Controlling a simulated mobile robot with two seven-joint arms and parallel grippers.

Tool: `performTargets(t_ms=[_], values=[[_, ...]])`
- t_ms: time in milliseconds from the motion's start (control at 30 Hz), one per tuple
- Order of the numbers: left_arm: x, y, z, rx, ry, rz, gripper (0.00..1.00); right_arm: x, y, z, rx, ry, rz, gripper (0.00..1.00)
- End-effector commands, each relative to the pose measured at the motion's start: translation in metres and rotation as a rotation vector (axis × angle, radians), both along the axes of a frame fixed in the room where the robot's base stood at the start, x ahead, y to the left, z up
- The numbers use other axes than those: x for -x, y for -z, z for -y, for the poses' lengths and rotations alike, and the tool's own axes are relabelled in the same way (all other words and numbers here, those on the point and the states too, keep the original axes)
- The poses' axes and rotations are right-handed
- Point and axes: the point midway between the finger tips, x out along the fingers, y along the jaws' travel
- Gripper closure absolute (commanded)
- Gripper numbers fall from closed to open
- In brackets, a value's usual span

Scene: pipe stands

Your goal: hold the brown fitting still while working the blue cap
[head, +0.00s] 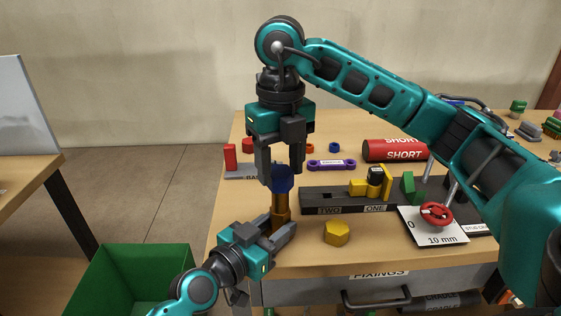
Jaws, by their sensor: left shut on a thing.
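The brown fitting (281,213) stands upright near the table's left front part. The blue cap (283,181) sits on its top. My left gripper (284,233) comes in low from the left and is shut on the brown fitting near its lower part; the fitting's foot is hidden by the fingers. My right gripper (282,170) points straight down from above. Its fingers are apart, at the height of the blue cap's upper part, one on either side of it. I cannot tell whether they touch the cap.
A dark block marked TWO and ONE (336,199) lies just right of the fitting, with yellow parts on it. A yellow hexagonal piece (337,233) lies in front. A red cylinder (395,150) lies behind. A green bin (128,280) stands left of the table.

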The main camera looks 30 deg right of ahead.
Motion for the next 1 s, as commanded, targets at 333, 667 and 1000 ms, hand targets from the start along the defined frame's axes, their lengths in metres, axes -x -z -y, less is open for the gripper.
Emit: performTargets(t_ms=[333,667,1000], values=[[0.0,-0.002,0.001,0.002,0.001,0.004,0.97,0.0,0.0,0.001,0.002,0.0,0.001,0.31],[0.0,-0.002,0.001,0.003,0.001,0.004,0.97,-0.001,-0.027,0.001,0.002,0.0,0.006,0.31],[0.0,-0.002,0.001,0.002,0.001,0.004,0.97,-0.001,-0.057,0.001,0.003,0.0,0.004,0.31]])
